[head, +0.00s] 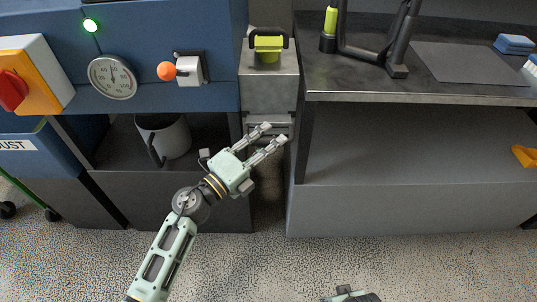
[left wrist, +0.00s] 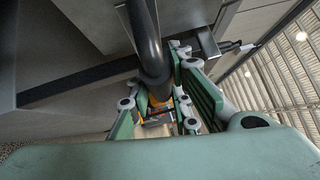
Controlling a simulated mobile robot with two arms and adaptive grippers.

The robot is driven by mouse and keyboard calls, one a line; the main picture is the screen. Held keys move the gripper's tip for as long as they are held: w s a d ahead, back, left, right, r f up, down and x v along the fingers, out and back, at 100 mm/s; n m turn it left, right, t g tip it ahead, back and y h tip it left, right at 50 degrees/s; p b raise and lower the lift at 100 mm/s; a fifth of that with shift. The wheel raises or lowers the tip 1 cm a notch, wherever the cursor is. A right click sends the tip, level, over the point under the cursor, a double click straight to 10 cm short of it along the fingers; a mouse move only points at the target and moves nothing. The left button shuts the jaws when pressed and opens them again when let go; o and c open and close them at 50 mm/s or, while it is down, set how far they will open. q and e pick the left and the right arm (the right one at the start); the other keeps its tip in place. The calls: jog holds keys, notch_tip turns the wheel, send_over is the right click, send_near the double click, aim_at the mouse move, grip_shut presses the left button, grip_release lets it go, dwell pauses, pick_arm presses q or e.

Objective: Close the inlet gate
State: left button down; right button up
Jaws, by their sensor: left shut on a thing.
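My left gripper (head: 273,134) is in front of the narrow grey metal unit between the blue machine and the bench. Its two fingers point up and right, with a small gap between them. In the left wrist view, the gripper's green fingers (left wrist: 165,115) close around a dark round bar (left wrist: 148,45), with a bit of orange behind it. The bar's far end is hidden. On top of the grey unit (head: 270,90) is a lime-green block with a black handle (head: 268,46). I cannot tell which part is the inlet gate. My right gripper's fingers do not show.
The blue machine (head: 150,30) carries a gauge (head: 112,77), an orange-knobbed lever (head: 168,71) and a red switch (head: 10,90). A grey mug-like container (head: 165,138) stands on its lower shelf. The bench (head: 420,98) is at right. Speckled floor is clear in front.

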pick_arm(q)
jog(key=w, duration=0.3)
jog(key=shift+w+f, duration=0.1)
jog(key=shift+w, duration=0.55)
jog(key=c, duration=1.6)
grip_release()
jog(key=shift+s, duration=0.1)
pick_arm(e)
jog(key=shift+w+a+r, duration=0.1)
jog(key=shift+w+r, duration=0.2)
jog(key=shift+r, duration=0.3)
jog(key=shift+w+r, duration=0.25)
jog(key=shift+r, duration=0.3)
pick_arm(q)
send_near(273, 127)
jog(key=v, duration=0.3)
jog(key=shift+s+a+f, duration=0.1)
jog(key=shift+s+a, duration=0.1)
jog(key=shift+a, duration=0.05)
